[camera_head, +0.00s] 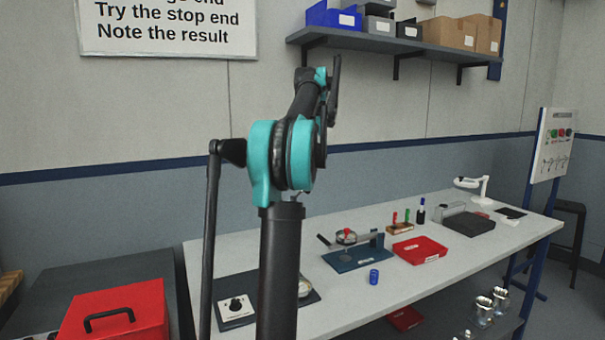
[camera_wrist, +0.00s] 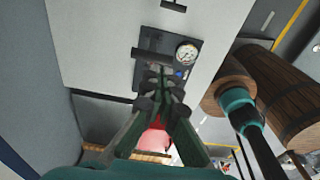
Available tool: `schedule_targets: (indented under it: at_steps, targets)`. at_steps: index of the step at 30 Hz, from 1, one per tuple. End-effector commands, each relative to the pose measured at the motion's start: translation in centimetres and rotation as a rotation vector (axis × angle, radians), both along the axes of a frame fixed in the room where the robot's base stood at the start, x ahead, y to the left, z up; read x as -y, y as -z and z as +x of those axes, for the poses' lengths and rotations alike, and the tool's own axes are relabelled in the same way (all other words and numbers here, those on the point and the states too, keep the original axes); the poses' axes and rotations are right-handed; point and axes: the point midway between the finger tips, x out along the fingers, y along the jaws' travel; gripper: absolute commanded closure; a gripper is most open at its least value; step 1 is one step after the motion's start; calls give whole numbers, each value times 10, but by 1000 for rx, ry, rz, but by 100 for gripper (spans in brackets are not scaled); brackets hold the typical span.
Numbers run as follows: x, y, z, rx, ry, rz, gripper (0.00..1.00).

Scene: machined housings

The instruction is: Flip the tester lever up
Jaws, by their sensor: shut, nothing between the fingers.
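A dark base plate at the left end of the bench carries a white box with a black knob (camera_head: 236,307) in the head view. My arm hides part of this plate. In the wrist view, a dark plate (camera_wrist: 196,76) on the pale bench top carries a round white-faced gauge (camera_wrist: 187,53) and a dark bar-like part (camera_wrist: 152,57). I cannot tell for sure which part is the tester lever, or whether it is up or down. My gripper (camera_wrist: 162,74) is shut and empty. Its tips overlap the plate in the wrist view; contact cannot be told.
A red toolbox (camera_head: 115,312) stands at the lower left. Farther right on the bench (camera_head: 335,301) are a blue fixture (camera_head: 358,258), a blue cylinder (camera_head: 374,276) and a red tray (camera_head: 420,250). Wooden barrels (camera_wrist: 285,90) stand at the right of the wrist view.

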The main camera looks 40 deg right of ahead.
Motion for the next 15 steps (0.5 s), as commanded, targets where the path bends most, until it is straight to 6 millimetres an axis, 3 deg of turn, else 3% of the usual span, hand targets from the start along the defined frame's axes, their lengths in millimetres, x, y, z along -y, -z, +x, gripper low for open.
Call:
schedule_targets:
  at_steps: [6, 15]
  targets:
    - [24, -15, -5, 0, 1, 1, 100]
    - [31, -20, -6, 0, -1, 1, 100]
